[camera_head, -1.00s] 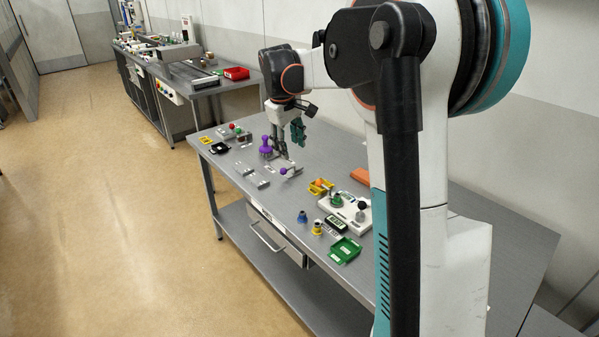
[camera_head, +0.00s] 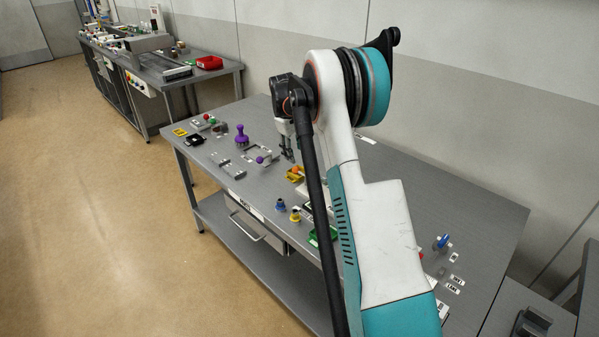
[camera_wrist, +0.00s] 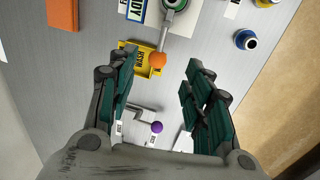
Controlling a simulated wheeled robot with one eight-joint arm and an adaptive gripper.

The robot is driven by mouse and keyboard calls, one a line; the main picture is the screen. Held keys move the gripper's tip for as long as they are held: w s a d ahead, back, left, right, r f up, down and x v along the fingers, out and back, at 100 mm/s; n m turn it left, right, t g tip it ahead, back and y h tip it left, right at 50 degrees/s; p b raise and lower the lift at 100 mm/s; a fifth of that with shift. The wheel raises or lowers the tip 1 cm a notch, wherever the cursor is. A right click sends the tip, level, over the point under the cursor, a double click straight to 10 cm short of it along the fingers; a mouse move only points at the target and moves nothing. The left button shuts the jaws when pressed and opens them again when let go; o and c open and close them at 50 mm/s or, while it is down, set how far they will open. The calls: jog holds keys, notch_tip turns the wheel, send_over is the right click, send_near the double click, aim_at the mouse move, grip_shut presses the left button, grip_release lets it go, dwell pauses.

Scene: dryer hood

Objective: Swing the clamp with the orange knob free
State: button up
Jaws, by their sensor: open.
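The orange knob (camera_wrist: 158,60) shows in the wrist view on the end of a grey clamp arm (camera_wrist: 166,34). The arm runs up to a round green and grey part (camera_wrist: 174,5) at the top edge. The knob lies over or beside a small yellow tray (camera_wrist: 152,70); I cannot tell if they touch. In the head view the yellow tray (camera_head: 293,175) shows, with something orange in or over it. My gripper (camera_wrist: 161,59) is open and empty, its fingers either side of the knob in the picture. In the head view my gripper (camera_head: 288,154) hangs above the bench near the tray.
A purple knob (camera_wrist: 157,127) on a grey lever lies lower in the wrist view. A tall purple piece (camera_head: 241,138) stands further left. Blue (camera_head: 280,204) and yellow (camera_head: 295,215) pieces stand near the bench's front edge. An orange block (camera_wrist: 62,14) lies at upper left.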

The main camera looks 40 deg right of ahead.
aim_at(299, 172)
jog(key=f+b, duration=0.1)
jog(key=f, duration=0.2)
jog(key=d+f, duration=0.1)
jog(key=f, duration=0.2)
jog(key=f+b, duration=0.1)
jog(key=f, duration=0.2)
jog(key=shift+w+d+f+b, duration=0.15)
jog(key=shift+d+f+b, duration=0.15)
jog(key=shift+d, duration=0.1)
jog(key=shift+r, duration=0.1)
grip_shut()
